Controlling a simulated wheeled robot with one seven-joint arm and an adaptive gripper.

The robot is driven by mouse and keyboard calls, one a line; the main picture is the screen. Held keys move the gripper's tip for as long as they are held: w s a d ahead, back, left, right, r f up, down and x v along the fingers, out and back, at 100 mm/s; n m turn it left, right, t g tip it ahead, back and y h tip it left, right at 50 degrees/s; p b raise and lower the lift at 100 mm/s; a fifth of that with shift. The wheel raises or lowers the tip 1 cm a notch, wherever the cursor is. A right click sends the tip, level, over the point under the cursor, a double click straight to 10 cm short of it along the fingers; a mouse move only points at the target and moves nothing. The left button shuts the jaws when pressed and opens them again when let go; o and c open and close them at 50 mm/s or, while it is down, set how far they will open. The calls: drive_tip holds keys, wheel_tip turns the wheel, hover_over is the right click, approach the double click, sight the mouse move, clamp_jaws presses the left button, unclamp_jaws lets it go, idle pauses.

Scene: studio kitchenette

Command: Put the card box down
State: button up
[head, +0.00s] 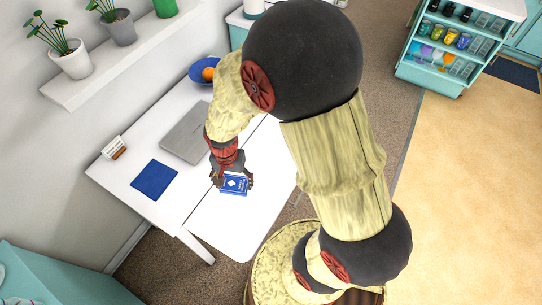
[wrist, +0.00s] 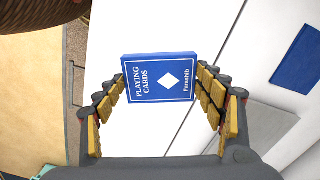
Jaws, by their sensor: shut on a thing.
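The card box (head: 234,186) is blue with a white diamond. In the wrist view the card box (wrist: 159,78) shows its "PLAYING CARDS" face. My gripper (head: 232,181) is shut on it, with a finger at each short side, as the wrist view of my gripper (wrist: 163,76) also shows. The box is over the white table (head: 237,226), right of the seam across its top. I cannot tell whether the box touches the table. Its underside is hidden.
A blue mat (head: 154,180) lies left of the box, with a grey laptop (head: 187,132) behind. A small sign (head: 114,148) stands near the wall. A blue bowl (head: 197,72) with orange fruit sits at the far end. The tabletop in front of the box is clear.

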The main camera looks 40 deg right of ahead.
drive_tip(key=s+r+m+p, duration=0.1)
drive_tip(key=s+m, duration=0.3)
drive_tip(key=s, duration=0.2)
drive_tip(key=shift+d+r, duration=0.15)
drive_tip(key=shift+r, duration=0.1)
drive_tip(key=w+d+f, duration=0.1)
drive_tip(key=d, duration=0.1)
drive_tip(key=w+d+f+b, duration=0.1)
drive_tip(key=w+d, duration=0.1)
drive_tip(key=w+d+f+b, duration=0.1)
drive_tip(key=w+d+f, duration=0.1)
drive_tip(key=shift+d, duration=0.15)
drive_tip(key=shift+c, duration=0.2)
drive_tip(key=b, duration=0.2)
hover_over(258, 179)
drive_tip(key=f, duration=0.5)
drive_tip(key=shift+s+a+f, duration=0.1)
drive_tip(key=shift+s+a, duration=0.1)
drive_tip(key=shift+a, duration=0.15)
drive_tip(key=shift+w+d+f, duration=0.1)
drive_tip(key=shift+d+f, duration=0.05)
drive_tip(key=shift+f, duration=0.15)
drive_tip(key=shift+o, duration=0.2)
drive_tip(key=shift+w+d+f+b, duration=0.15)
drive_tip(key=shift+f+b, duration=0.6)
drive_tip(key=shift+f, duration=0.85)
drive_tip(key=shift+f, duration=0.1)
drive_tip(key=o, duration=1.2)
drive_tip(key=shift+c, duration=0.2)
